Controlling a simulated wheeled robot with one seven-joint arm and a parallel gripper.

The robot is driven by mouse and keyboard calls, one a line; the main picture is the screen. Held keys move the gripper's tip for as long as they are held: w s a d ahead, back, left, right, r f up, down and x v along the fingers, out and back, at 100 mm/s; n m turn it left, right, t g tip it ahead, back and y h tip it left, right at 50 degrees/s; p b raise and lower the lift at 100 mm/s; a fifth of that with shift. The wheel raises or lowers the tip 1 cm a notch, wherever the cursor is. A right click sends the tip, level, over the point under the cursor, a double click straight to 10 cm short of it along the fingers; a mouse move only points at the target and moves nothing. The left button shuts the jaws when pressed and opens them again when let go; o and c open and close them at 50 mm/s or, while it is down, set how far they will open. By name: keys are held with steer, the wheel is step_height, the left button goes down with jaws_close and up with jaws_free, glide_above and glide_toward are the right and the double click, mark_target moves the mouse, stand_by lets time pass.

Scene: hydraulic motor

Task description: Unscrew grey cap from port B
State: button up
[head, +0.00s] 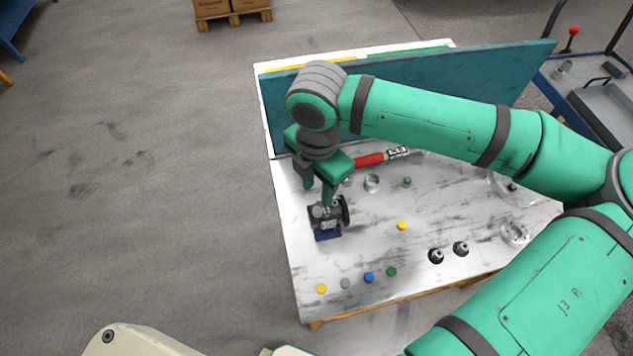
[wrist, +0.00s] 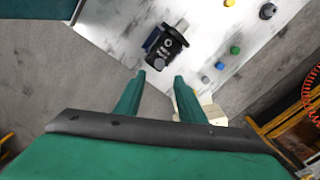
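The hydraulic motor (head: 341,211) is dark and sits in a blue holder (head: 327,235) near the left side of the white table. In the wrist view the motor (wrist: 172,42) lies beyond my fingertips. A round grey piece (wrist: 158,62) shows on the motor's near side and looks like the grey cap; I cannot read which port it is on. My gripper (head: 318,192) is above the motor, pointing down, and partly hides it in the head view. In the wrist view my gripper (wrist: 158,77) has its fingers apart with nothing between them.
A front row holds a yellow cap (head: 321,288), a loose grey cap (head: 345,283), a blue cap (head: 368,277) and a green cap (head: 391,271). Another yellow cap (head: 402,225) lies mid-table. A red-handled tool (head: 370,160) lies behind, near the teal panel (head: 450,75).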

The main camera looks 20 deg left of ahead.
glide_above(317, 210)
steer(key=shift+w+d+f, duration=0.1)
steer(key=shift+f, duration=4.3)
jaws_close()
steer(key=shift+n, duration=1.2)
